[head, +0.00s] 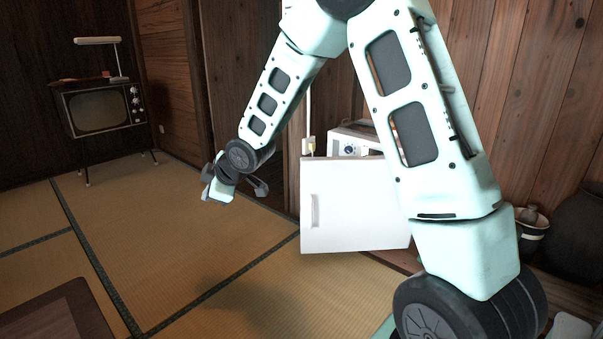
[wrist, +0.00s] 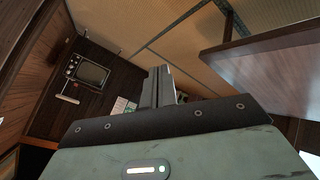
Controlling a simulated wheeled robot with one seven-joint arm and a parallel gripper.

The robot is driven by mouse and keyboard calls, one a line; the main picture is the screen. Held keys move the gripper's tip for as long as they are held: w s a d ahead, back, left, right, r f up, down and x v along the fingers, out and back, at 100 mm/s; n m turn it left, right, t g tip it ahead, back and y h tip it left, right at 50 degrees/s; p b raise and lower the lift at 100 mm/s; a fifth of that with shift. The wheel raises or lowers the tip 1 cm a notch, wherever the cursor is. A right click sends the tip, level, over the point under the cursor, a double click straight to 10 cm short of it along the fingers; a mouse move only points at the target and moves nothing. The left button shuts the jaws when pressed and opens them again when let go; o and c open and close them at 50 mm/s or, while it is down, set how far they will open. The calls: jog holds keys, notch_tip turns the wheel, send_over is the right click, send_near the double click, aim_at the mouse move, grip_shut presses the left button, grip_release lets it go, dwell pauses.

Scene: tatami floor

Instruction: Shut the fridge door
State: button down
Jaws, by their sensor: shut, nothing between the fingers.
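The white fridge door (head: 355,205) shows in the middle of the head view, with its handle (head: 315,211) near the left edge. It hides the fridge body behind it, and my arm covers its right side. How wide it is open cannot be told. My gripper (head: 209,190) is in the air to the left of the door, apart from it and pointing away from it. In the wrist view its fingers (wrist: 157,88) are together and empty. The fridge door cannot be clearly made out in the wrist view.
A white appliance with a dial (head: 350,142) stands behind the door's top edge. A television (head: 98,110) stands at the back left. A low brown table (head: 55,320) is at the front left. A pot (head: 531,225) and dark jar are at the right. The tatami between is clear.

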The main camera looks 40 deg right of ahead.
jog(key=w+d+f+n+t, duration=0.1)
jog(key=w+d+f+t, duration=0.1)
jog(key=w+d, duration=0.5)
jog(key=n+t+h+b, duration=0.1)
jog(key=n+t+b, duration=0.2)
jog(key=n+t, duration=0.35)
send_near(307, 166)
jog(key=s+a, duration=0.5)
jog(key=w+b, duration=0.2)
jog(key=w, duration=0.2)
jog(key=w+d+b, duration=0.1)
jog(key=w+b, duration=0.1)
jog(key=w, duration=0.2)
jog(key=w+b, duration=0.2)
jog(key=w, duration=0.2)
jog(key=shift+w+d+r, duration=0.15)
jog(key=shift+d+r, duration=0.05)
jog(key=shift+r, duration=0.2)
jog(key=shift+w+d+r+b, duration=0.15)
jog(key=shift+w+d+b, duration=0.15)
jog(key=shift+w+b, duration=0.1)
